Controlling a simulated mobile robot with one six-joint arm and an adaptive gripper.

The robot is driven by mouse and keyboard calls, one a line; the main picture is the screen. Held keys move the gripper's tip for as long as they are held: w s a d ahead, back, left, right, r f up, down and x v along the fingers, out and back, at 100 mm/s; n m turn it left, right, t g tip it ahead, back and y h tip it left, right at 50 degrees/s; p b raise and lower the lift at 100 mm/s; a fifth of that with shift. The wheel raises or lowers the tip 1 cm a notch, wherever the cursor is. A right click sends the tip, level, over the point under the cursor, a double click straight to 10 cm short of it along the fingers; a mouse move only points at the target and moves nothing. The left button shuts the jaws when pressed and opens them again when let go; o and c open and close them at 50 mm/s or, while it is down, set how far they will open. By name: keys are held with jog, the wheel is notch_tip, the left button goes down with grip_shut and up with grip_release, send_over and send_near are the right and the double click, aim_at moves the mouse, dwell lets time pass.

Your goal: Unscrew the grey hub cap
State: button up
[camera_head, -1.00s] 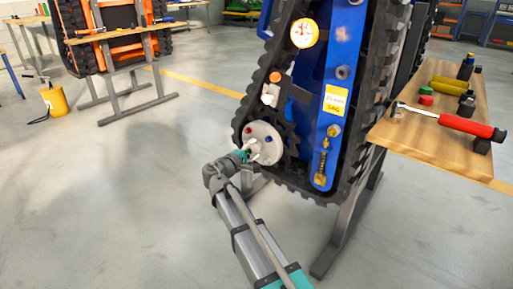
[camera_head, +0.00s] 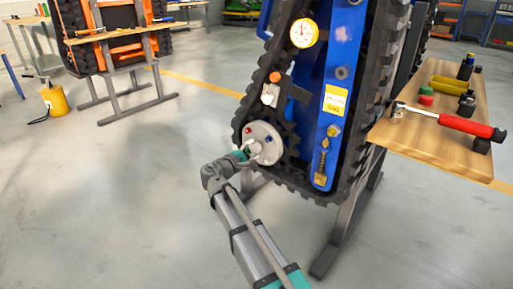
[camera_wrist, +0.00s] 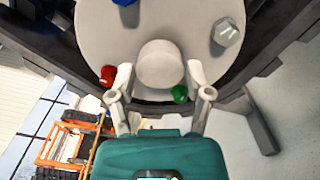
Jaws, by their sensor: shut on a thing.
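The grey hub cap is a pale, round knob (camera_wrist: 160,65) standing out from the middle of a pale disc (camera_wrist: 97,35). In the head view the disc (camera_head: 274,152) sits low on the track unit, with my gripper (camera_head: 254,149) at its face. In the wrist view my gripper (camera_wrist: 160,76) has one finger on each side of the knob and is shut on it. The exact contact is hard to see. A red piece (camera_wrist: 108,75) is by the left finger, and a green one (camera_wrist: 180,93) is by the right finger.
A blue piece (camera_wrist: 124,2) and a small grey faceted piece (camera_wrist: 227,32) also stand on the disc. The black track (camera_head: 275,58) surrounds it closely. A wooden table (camera_head: 430,137) with a red-handled tool (camera_head: 468,125) stands at the right. The floor at left is open.

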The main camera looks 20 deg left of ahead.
jog(key=shift+v, duration=1.45)
jog(key=shift+v, duration=1.6)
jog(key=o, duration=0.6)
jog(key=c, duration=0.5)
